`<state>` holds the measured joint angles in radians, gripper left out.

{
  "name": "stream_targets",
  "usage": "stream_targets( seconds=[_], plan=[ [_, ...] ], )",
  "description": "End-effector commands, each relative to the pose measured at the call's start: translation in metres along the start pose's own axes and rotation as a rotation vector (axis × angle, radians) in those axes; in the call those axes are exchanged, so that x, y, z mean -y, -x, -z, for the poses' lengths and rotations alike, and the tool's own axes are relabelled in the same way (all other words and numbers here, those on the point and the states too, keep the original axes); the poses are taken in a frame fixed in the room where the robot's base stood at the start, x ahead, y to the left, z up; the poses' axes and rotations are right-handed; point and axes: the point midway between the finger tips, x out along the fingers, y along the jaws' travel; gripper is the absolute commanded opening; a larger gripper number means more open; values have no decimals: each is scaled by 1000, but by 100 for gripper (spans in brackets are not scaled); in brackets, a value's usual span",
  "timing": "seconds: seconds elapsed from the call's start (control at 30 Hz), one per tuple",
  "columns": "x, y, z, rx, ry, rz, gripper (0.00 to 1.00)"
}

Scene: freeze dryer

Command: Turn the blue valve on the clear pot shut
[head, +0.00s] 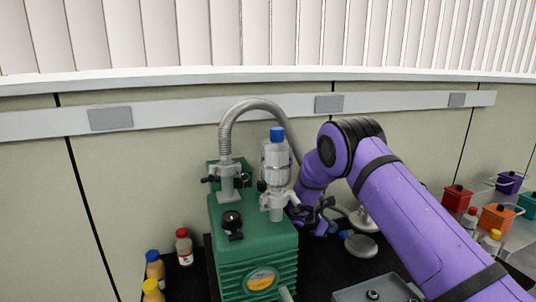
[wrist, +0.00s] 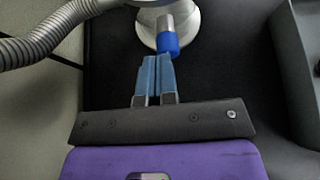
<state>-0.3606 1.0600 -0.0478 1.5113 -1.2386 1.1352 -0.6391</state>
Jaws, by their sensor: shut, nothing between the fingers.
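In the wrist view a blue valve piece (wrist: 168,42) sticks out toward me from a pale, rounded metallic fitting (wrist: 168,14) with a round base. My gripper (wrist: 156,58) has its two blue fingers pressed together, with nothing between them. The fingertips are right at the near end of the blue piece, slightly to its left; I cannot tell whether they touch. The clear pot itself cannot be made out clearly in either view.
A green pump (head: 255,240) with a blue-capped clear bottle (head: 276,165) stands left of my arm. A grey ribbed hose (wrist: 45,35) runs at upper left. A grey tray (head: 375,290) lies in front. Small bottles (head: 184,247) and coloured boxes (head: 497,216) stand farther out.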

Motion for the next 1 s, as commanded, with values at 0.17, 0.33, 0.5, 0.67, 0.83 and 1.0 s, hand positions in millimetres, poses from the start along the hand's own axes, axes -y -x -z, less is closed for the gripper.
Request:
stream_targets(
  seconds=[0.17,0.33,0.5,0.67,0.83,1.0],
  plan=[
    [0,17,10,0,1,-2,0],
    [0,25,14,-1,0,0,0],
    [0,25,14,-1,0,0,0],
    [1,27,7,-7,-15,4,0],
    [10,38,-28,-47,-98,32,0],
    [34,56,-85,-121,-250,83,0]
  ],
)
